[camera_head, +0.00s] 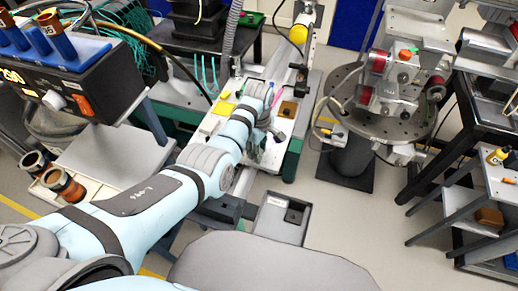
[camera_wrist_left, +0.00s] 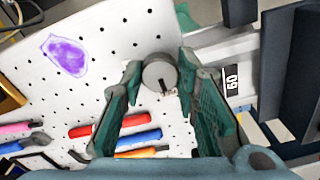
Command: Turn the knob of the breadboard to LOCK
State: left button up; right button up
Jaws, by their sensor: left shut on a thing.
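The breadboard (camera_wrist_left: 105,78) is a white plate with rows of small holes, and it fills much of the left wrist view. Its round grey knob (camera_wrist_left: 158,76) stands at the upper middle, with a small dark mark near its lower edge. My left gripper (camera_wrist_left: 160,78) has its green fingers on both sides of the knob and is shut on it. In the head view my left gripper (camera_head: 262,132) is over the bench at the end of the blue arm, and the knob is hidden. I cannot read a LOCK mark. My right gripper is not in view.
Red and blue screwdrivers (camera_wrist_left: 105,130) lie on the breadboard below the knob, near the fingers. A purple-stained patch (camera_wrist_left: 66,54) is at upper left. A black label (camera_wrist_left: 232,80) is right of the knob. A round metal table (camera_head: 345,105) with equipment stands right of the bench.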

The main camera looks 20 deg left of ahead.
pick_arm(q)
jog(key=shift+m+p, duration=0.3)
jog(key=shift+m, duration=0.1)
jog(key=m+p, duration=0.1)
jog(key=m, duration=0.1)
jog(key=shift+s+m, duration=0.1)
jog(key=shift+m, duration=0.3)
jog(key=m+p, duration=0.1)
jog(key=m, duration=0.2)
jog(key=shift+m, duration=0.4)
jog(key=m, duration=0.5)
jog(key=shift+a+p, duration=0.1)
jog(key=shift+p, duration=0.3)
jog(key=m, duration=0.5)
jog(key=shift+m, duration=0.4)
jog(key=o, duration=1.1)
jog(key=shift+o, duration=0.2)
